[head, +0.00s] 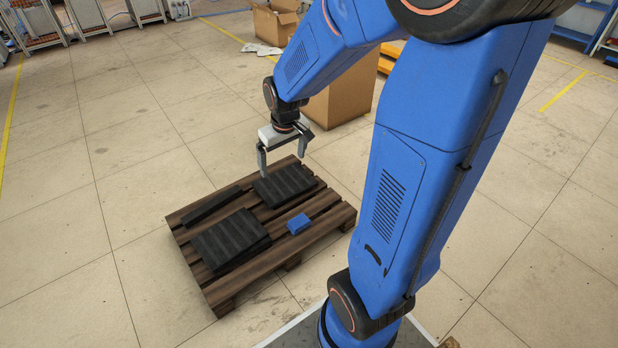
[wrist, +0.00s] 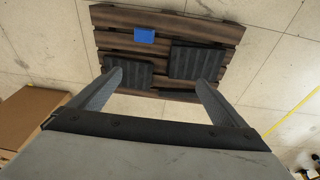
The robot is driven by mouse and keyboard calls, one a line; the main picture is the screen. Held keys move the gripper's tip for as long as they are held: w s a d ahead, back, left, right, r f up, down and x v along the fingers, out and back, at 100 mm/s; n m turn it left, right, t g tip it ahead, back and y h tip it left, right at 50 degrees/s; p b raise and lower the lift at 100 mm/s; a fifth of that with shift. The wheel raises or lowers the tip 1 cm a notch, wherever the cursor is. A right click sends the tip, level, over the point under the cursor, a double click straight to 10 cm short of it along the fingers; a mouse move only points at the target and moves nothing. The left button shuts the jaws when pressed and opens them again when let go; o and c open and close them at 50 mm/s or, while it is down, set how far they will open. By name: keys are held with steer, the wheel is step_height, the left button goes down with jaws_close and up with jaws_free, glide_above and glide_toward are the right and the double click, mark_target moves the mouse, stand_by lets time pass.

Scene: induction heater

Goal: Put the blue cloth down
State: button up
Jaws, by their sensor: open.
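My gripper (head: 281,165) is open and empty, fingers pointing down. It is above the pallet's back edge, apart from the cloth. In the wrist view its two fingers (wrist: 157,80) are spread wide with nothing between them.
Two black pads (head: 231,239) (head: 284,184) and a narrow black strip (head: 211,205) lie on the pallet. A cardboard box (head: 340,98) stands behind it, and an open box (head: 275,22) farther back. The tiled floor at left is clear.

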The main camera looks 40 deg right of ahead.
steer(key=s+a+r, duration=0.2)
steer(key=s+r, duration=0.2)
steer(key=s, duration=0.3)
steer(key=s+a+r+t, duration=0.1)
steer(key=s+a+r, duration=0.1)
steer(key=s+r, duration=0.2)
steer(key=s+a+r+t, duration=0.1)
steer(key=s+r, duration=0.4)
steer(key=s, duration=0.6)
steer(key=shift+a, duration=0.5)
steer(key=shift+r, duration=0.1)
steer(key=shift+c, duration=0.7)
